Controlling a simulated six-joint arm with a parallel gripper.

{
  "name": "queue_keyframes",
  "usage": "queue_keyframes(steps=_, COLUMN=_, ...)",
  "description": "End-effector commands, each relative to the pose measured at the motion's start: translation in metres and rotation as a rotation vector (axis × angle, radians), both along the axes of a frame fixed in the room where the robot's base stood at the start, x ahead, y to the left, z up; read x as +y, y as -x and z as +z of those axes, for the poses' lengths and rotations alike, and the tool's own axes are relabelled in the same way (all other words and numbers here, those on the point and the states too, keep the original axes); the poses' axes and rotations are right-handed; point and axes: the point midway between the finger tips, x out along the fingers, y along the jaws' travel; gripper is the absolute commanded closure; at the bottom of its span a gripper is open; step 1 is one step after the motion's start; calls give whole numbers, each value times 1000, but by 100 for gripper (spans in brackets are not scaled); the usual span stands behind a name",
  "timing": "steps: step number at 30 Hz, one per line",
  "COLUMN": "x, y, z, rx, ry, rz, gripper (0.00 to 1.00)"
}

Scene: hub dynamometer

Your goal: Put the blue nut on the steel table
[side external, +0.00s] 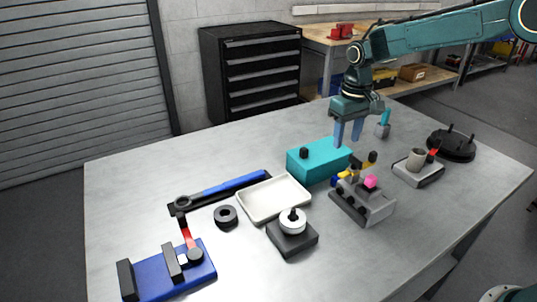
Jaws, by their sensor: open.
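My gripper (348,142) points down with its blue fingers apart and nothing seen between them. It is above the table, near the right end of a teal box (312,162). A small blue piece (335,181), possibly the blue nut, shows at the left edge of a grey block fixture (372,204), beside yellow and pink pieces. It is too small to tell its exact shape or what it rests on. The fingers are above and slightly right of it, apart from it. The steel table (150,190) is a wide grey surface under everything.
A white tray (273,215), a black stand with a white disc (292,236), a black ring (226,216) and a blue-handled wrench (235,186) lie left. A blue clamp fixture (165,274) is front left. A cup fixture (418,167) and black disc (452,145) are right. The front middle is bare.

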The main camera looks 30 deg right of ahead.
Motion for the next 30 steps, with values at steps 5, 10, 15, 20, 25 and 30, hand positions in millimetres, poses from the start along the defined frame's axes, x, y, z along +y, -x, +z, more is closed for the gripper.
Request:
queue_keyframes(steps=5, x=0, y=24, z=32, rx=-44, ry=0, rz=0, gripper=54)
queue_keyframes(steps=10, x=0, y=56, z=65, rx=-97, ry=0, rz=0, gripper=54)
queue_keyframes(steps=15, x=0, y=93, z=92, rx=-151, ry=0, rz=0, gripper=54)
queue_keyframes(steps=20, x=0, y=130, z=111, rx=-200, ry=0, rz=0, gripper=54)
queue_keyframes(steps=25, x=0, y=169, z=125, rx=-255, ry=0, rz=0, gripper=54)
queue_keyframes(steps=30, x=0, y=209, z=132, rx=-307, ry=0, rz=0, gripper=54)
